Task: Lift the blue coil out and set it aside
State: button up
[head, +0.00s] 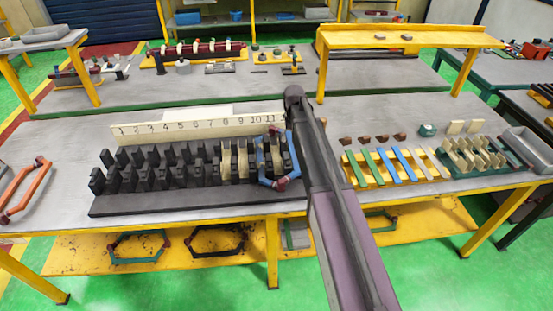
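The blue coil (261,162) is a six-sided loop with dark red ends. It sits around the black teeth at the right end of the slotted black stator block (150,207), below the numbers 10 and 11 of the number strip (190,128). Its near end hangs over the front of the teeth, and its right side is close to my arm. My arm reaches up from the bottom and crosses just right of the coil. My gripper cannot be made out; the arm may hide it. Whether anything touches the coil cannot be seen.
Cream pieces (226,160) stand in slots left of the coil. An orange coil (28,190) lies at the far left. Right of my arm are a yellow rack of coloured strips (392,167), a green tray (452,166) and a grey bin (530,150). Bare tabletop (60,150) shows at left.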

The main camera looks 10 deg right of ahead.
aim_at(293, 150)
jog(key=shift+f, duration=0.15)
dwell(0.3)
jog(key=shift+d+f+b, duration=0.2)
jog(key=shift+f+b, duration=2.3)
jog(key=shift+b, duration=0.1)
grip_shut()
